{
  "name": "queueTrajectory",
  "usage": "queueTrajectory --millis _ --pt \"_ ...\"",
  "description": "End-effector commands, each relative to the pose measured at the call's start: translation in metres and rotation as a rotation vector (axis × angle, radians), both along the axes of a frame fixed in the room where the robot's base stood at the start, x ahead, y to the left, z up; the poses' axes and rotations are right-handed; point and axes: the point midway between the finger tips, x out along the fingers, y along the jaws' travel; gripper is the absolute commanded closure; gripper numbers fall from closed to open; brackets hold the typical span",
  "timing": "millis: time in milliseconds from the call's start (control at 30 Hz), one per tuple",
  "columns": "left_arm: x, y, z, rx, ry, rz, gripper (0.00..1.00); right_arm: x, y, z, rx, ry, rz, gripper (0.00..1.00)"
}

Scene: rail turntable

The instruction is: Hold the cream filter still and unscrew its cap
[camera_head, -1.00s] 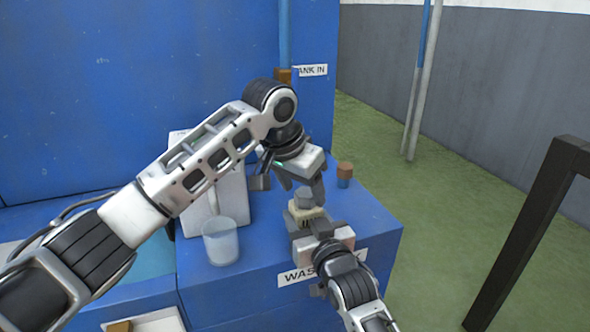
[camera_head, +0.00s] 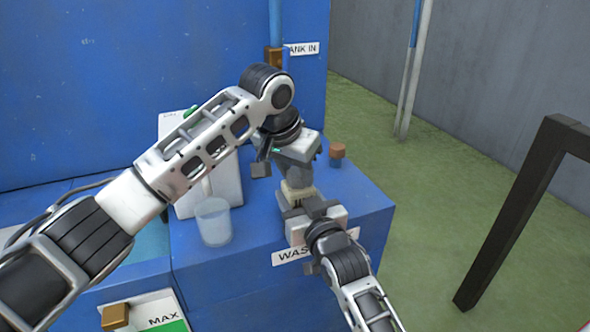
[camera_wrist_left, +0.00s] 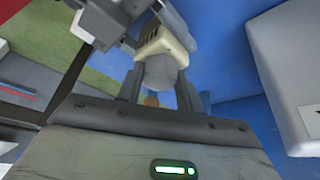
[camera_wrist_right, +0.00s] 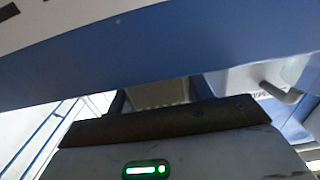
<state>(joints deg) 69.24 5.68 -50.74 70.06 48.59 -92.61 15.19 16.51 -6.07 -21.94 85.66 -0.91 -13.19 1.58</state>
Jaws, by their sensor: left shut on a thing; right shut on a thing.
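The cream filter (camera_head: 298,196) stands on the blue bench, mostly hidden between my two grippers. It also shows in the left wrist view (camera_wrist_left: 160,42). Its grey cap (camera_wrist_left: 158,76) faces my left gripper. My left gripper (camera_head: 297,176) reaches down from above and is shut on the cap, with a finger on each side of it. My right gripper (camera_head: 300,207) comes in from the front and is shut on the cream filter's body below the cap. In the right wrist view, only a dim grey patch shows between the fingers (camera_wrist_right: 158,94).
A clear cup (camera_head: 214,222) stands on the blue bench (camera_head: 240,262) left of the grippers, before a white container (camera_head: 180,190). A small brown-topped fitting (camera_head: 337,152) is behind right. A dark frame (camera_head: 510,210) stands at right, with open green floor between.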

Motion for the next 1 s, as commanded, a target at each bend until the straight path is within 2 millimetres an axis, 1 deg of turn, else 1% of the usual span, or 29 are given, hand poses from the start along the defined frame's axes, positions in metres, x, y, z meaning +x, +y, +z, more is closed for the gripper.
queueTrajectory --millis 100,200,300,600,667,900,1000 --pt "-0.0013 -0.0038 0.0001 -0.001 -0.002 0.184 0.88 -0.0001 -0.0002 -0.0020 -0.002 0.005 0.000 0.90" --pt "-0.0018 -0.0048 -0.0002 -0.001 -0.001 0.332 0.88 -0.0003 -0.0001 -0.0020 -0.002 0.005 0.000 0.90" --pt "-0.0017 -0.0048 0.0000 -0.001 -0.001 0.421 0.88 -0.0003 -0.0001 -0.0021 -0.002 0.005 0.000 0.90" --pt "-0.0016 -0.0042 -0.0001 -0.001 0.000 0.444 0.88 -0.0003 -0.0001 -0.0021 -0.002 0.005 0.000 0.90" --pt "-0.0017 -0.0054 -0.0002 -0.001 0.000 0.480 0.88 -0.0003 -0.0001 -0.0021 -0.002 0.005 0.000 0.90" --pt "-0.0018 -0.0105 -0.0003 0.001 0.002 0.872 0.88 -0.0003 -0.0001 -0.0021 -0.002 0.005 0.000 0.90" --pt "-0.0011 -0.0098 -0.0003 0.001 0.000 0.956 0.88 -0.0002 -0.0002 -0.0021 -0.002 0.005 0.000 0.90"
